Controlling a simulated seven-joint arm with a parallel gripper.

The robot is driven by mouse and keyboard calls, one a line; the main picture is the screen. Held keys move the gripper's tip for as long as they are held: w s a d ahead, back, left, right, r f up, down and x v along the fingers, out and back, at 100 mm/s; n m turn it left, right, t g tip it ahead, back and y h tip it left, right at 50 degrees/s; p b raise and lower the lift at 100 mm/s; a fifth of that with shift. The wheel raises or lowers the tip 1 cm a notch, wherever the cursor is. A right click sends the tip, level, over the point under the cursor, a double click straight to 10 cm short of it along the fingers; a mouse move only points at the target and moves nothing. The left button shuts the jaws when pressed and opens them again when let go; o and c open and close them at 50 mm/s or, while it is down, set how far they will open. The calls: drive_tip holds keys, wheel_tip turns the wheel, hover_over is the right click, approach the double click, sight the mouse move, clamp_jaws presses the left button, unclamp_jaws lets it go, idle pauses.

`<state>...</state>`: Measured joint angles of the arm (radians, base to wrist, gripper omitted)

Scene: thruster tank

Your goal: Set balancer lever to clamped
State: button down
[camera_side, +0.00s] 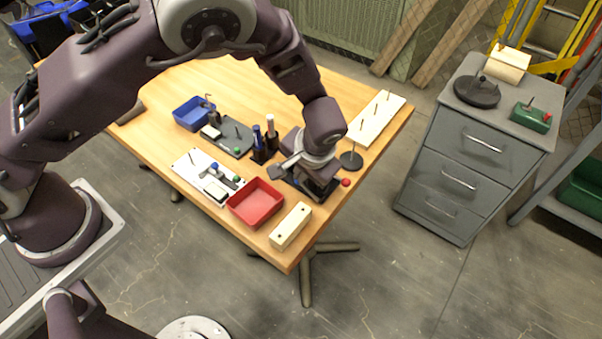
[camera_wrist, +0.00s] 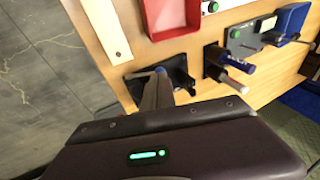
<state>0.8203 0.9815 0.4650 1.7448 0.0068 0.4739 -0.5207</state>
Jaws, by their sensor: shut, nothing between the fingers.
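My gripper (camera_side: 312,180) is low over the front right part of the wooden table, with its fingers shut and nothing held. In the wrist view my gripper (camera_wrist: 160,76) has its grey fingers together at a small dark fixture (camera_wrist: 181,74). I cannot tell whether the fingertips touch it. In the side view a red knob (camera_side: 346,182) shows just right of the gripper, apparently on this fixture. My gripper and wrist hide most of the fixture, so the balancer lever and its position cannot be made out for certain.
A red tray (camera_side: 235,207) and a pale block with holes (camera_side: 291,226) lie in front of the gripper. Dark holders with upright cylinders (camera_side: 271,135) stand behind left. A round black base with a rod (camera_side: 351,160) and a white pegged board (camera_side: 377,119) are at the right.

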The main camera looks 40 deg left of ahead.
drive_tip(key=shift+w+a+f, duration=0.1)
drive_tip(key=shift+a+f, duration=0.05)
drive_tip(key=shift+f, duration=0.4)
drive_tip(key=shift+a, duration=0.1)
drive_tip(key=shift+a+f+h, duration=0.45)
drive_tip(key=shift+f+h, duration=0.1)
drive_tip(key=shift+h, duration=0.05)
drive_tip(key=shift+a+f, duration=0.3)
drive_tip(key=shift+f, duration=0.05)
